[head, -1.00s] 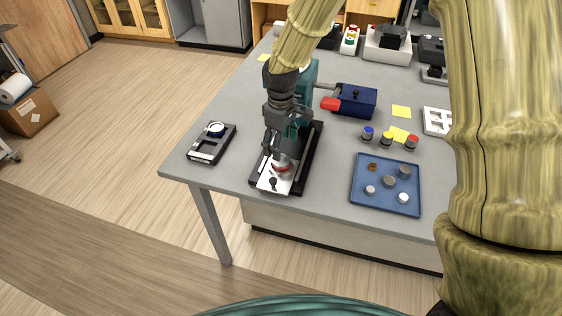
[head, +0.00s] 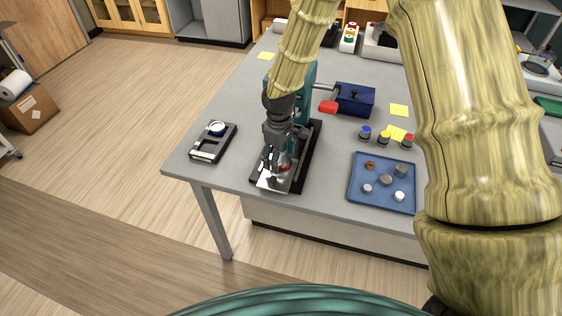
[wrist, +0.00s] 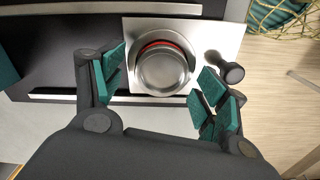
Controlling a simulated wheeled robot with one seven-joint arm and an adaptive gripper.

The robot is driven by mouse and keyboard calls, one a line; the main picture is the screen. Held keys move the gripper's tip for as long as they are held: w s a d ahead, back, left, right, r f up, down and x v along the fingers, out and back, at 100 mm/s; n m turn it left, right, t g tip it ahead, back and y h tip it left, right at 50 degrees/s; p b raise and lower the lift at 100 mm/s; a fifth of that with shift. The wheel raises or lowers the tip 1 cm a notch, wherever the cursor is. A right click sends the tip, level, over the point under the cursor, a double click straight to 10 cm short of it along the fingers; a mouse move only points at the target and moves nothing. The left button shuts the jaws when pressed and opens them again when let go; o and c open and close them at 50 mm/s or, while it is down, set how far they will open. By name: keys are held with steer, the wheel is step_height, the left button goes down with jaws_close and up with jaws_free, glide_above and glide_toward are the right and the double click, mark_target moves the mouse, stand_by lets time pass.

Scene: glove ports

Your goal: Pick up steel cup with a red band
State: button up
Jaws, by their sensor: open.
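The steel cup with a red band (wrist: 163,69) stands on a bright metal plate (wrist: 140,27) in the wrist view. Its red band shows as an arc at the rim. In the head view the cup (head: 284,169) is mostly hidden behind my gripper. My gripper (wrist: 160,88) is open, with one green-padded finger on each side of the cup's near part. I see gaps between the pads and the cup. My gripper also shows in the head view (head: 275,168), low over the plate.
A black knob (wrist: 225,70) stands beside the right finger. The plate belongs to a dark-based teal machine (head: 306,82). A small black device (head: 213,143) lies to the left. A blue tray (head: 382,205) with several small pieces and several capped containers are to the right.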

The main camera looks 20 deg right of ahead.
steer(key=c, duration=1.4)
steer(key=shift+r, duration=0.1)
